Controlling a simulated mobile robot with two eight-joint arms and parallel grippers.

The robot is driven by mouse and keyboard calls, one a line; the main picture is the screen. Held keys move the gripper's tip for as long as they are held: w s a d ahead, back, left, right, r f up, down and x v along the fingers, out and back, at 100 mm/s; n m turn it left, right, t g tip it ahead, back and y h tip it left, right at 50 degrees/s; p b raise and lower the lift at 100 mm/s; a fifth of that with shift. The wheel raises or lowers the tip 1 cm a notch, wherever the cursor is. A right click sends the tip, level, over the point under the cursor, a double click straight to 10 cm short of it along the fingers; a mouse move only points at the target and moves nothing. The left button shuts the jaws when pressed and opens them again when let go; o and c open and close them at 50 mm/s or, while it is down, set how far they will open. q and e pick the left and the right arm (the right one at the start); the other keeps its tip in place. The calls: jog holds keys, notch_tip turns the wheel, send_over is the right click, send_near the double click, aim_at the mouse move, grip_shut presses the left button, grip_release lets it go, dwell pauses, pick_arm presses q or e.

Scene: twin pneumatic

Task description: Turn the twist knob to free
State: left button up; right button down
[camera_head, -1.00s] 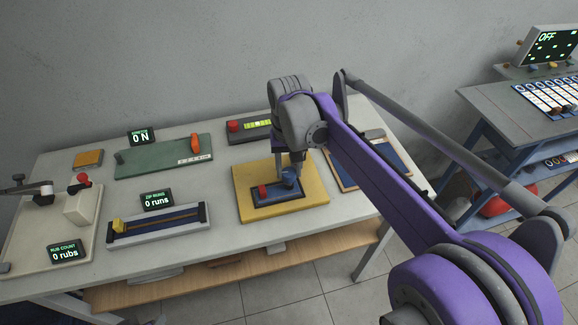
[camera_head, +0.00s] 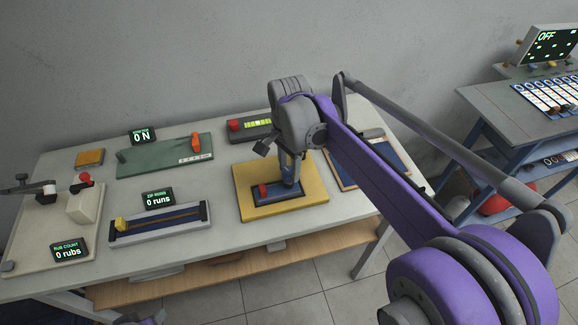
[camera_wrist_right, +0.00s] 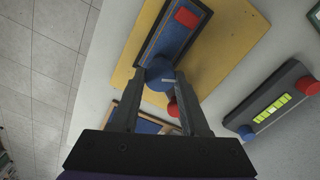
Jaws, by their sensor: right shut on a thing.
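The twist knob (camera_wrist_right: 159,72) is blue and round, at one end of a dark-framed blue panel (camera_wrist_right: 177,42) in the right wrist view. A pale line shows near its edge. The panel lies on a yellow board (camera_head: 240,200) and carries a red block (camera_wrist_right: 187,16) at its other end. My right gripper (camera_wrist_right: 160,76) points down at the panel, its two fingers shut on the knob from both sides. In the head view the right gripper (camera_head: 291,183) hides most of the knob. My left gripper is in no view.
A grey box with a lit yellow-green strip and red button (camera_head: 234,125) stands behind the board. A blue framed panel (camera_head: 355,170) lies to the right, close to my right arm. A slider rail (camera_head: 158,225) and a green device (camera_head: 165,154) are to the left.

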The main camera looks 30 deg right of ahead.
aim_at(289, 171)
jog(key=shift+m, duration=2)
jog(key=shift+c, duration=2)
grip_release()
jog(key=shift+r, duration=0.1)
notch_tip(289, 171, up, 11)
jog(key=p, duration=0.1)
jog(key=shift+f, duration=0.2)
